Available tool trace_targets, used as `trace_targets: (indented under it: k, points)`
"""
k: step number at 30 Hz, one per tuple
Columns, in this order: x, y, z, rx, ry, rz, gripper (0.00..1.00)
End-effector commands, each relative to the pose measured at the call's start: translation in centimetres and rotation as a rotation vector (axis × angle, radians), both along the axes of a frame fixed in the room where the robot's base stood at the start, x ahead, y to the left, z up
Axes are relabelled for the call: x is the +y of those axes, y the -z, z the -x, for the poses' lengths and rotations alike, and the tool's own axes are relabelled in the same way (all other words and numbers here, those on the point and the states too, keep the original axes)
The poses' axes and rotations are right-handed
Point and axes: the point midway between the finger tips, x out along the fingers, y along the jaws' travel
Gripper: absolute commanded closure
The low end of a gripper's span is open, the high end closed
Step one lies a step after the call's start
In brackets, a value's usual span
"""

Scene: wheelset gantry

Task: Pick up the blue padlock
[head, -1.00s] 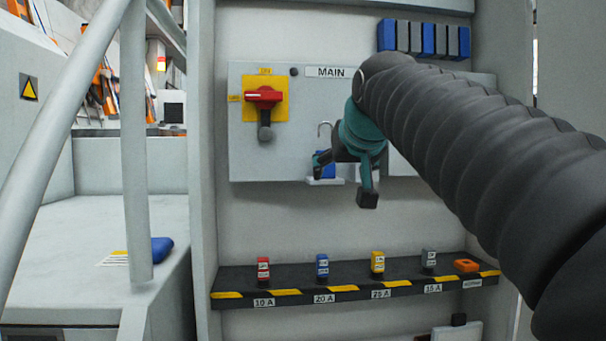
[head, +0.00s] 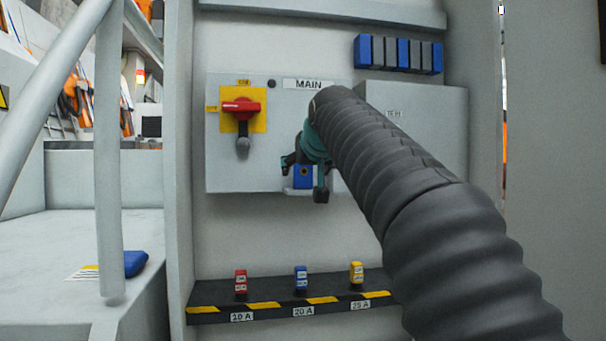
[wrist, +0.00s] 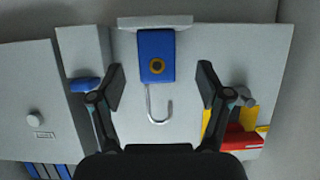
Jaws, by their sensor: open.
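The blue padlock (head: 304,172) stands on a small pale ledge (wrist: 155,21) at the lower edge of the grey MAIN panel. In the wrist view the padlock (wrist: 156,57) appears upside down, with a round brass-coloured spot and a grey hooked shackle that is open at one side. My gripper (wrist: 161,84) is open, its two fingers on either side of the padlock with clear gaps. It also shows in the head view (head: 304,178), in front of the padlock and partly covering it. Nothing is between the fingers in a grip.
A red rotary switch (head: 241,107) on a yellow plate sits left of my gripper; it is close to one finger in the wrist view (wrist: 236,138). A grey box (head: 440,130) is to the right. Below, a shelf (head: 270,314) holds red, blue and yellow tagged pieces.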

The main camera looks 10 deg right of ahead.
Motion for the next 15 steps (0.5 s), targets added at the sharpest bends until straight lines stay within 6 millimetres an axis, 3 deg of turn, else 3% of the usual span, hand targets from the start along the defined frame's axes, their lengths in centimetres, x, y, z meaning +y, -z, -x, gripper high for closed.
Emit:
trace_targets:
  k: [9, 15]
  points:
    - [-0.4, 1.2, -3.6, 0.002, 0.001, 0.0, 0.23]
    - [-0.4, 1.6, -4.9, 0.0, 0.0, 0.0, 0.23]
